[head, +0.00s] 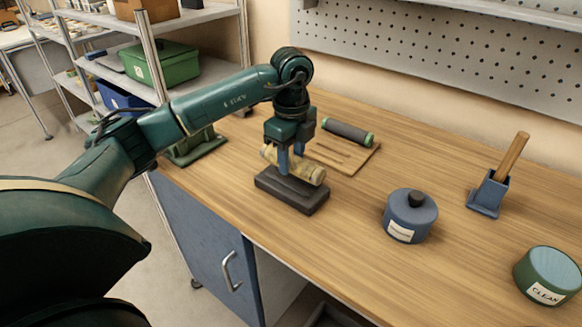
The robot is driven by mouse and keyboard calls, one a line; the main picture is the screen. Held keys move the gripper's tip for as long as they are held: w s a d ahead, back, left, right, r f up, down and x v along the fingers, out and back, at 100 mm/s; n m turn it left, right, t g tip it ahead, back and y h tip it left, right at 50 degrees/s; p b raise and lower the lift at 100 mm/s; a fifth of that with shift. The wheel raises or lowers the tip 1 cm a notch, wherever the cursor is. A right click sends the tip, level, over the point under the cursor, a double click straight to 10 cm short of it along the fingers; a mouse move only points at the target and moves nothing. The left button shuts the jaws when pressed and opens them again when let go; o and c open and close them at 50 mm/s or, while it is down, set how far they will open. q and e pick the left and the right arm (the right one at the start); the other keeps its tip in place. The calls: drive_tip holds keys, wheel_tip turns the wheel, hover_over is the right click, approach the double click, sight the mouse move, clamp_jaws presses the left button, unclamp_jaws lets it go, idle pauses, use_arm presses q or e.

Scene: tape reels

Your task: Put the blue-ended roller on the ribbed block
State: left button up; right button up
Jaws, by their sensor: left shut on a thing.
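My left gripper (290,165) points down and is shut on a tan roller (312,174). The roller lies level, right over a dark grey block (290,194) near the front edge of the bench. I cannot tell whether the roller touches the block. The fingers hide its middle, and I cannot make out a blue end on it. The block's top is mostly covered, so its ribs are hard to see. A dark roller with green ends (347,132) lies on a wooden slotted board (352,162) behind. My right gripper is out of view.
A blue lidded pot (409,218) stands right of the block. Farther right are a blue holder (489,194) with a wooden handle (512,152) and a green round tin (547,274). A green stand (196,148) is at the bench's left end. Bench between these is clear.

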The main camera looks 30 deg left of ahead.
sight(291, 169)
use_arm(q)
wheel_tip(291, 169, down, 3)
drive_tip(key=shift+f, duration=0.1)
drive_tip(key=o, duration=1.1)
wheel_tip(291, 169, up, 12)
drive_tip(key=shift+r, duration=0.15)
idle(0.4)
